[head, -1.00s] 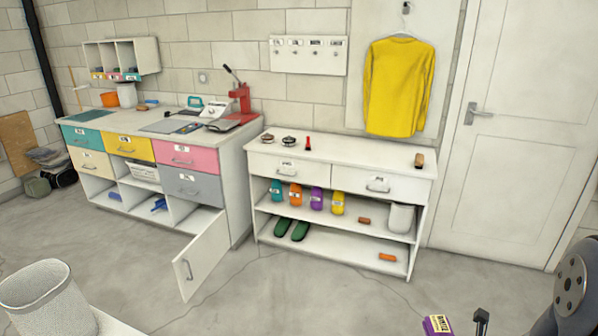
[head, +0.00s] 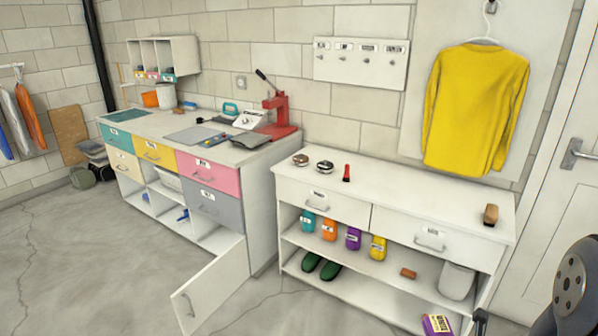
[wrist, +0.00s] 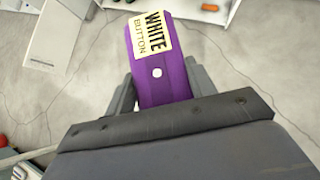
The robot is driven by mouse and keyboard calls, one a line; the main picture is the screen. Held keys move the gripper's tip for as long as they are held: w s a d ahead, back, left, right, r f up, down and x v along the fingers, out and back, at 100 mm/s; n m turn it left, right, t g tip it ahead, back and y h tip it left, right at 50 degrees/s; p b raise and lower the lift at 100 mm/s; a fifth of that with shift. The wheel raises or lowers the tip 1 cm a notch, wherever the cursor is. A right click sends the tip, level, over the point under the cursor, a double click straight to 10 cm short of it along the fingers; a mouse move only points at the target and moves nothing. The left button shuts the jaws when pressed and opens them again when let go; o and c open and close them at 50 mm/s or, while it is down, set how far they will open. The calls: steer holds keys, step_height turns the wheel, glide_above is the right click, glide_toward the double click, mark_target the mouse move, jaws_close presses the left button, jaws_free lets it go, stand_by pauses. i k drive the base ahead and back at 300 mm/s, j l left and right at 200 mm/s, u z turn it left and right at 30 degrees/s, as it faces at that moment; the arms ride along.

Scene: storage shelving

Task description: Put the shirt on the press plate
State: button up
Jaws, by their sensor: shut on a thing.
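A yellow long-sleeved shirt (head: 474,108) hangs on a hanger against a pale wall panel at the right in the head view. A red press (head: 280,110) with a dark lever stands on the left counter. Its base plate is small in view, and details are hard to tell. My gripper (wrist: 160,88) is shut on a purple box (wrist: 158,65) labelled "WHITE BUTTON", with a finger on each side. The box also shows at the bottom of the head view (head: 437,325), far from both shirt and press. The shirt hangs untouched.
A white shelf unit (head: 345,211) stands below the shirt, with several coloured containers, green shoes (head: 321,267) and a brush (head: 491,214). An open white door (head: 210,290) juts from the counter cabinet (head: 259,185).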

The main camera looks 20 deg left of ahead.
mark_target(252, 137)
steer(key=i+j+u, duration=0.15)
steer(key=i+j, duration=0.15)
steer(key=i, duration=0.2)
steer(key=i+j+u, duration=0.15)
steer(key=i, duration=0.35)
steer(key=i+j+u, duration=0.15)
steer(key=i+j, duration=0.15)
steer(key=i, duration=0.2)
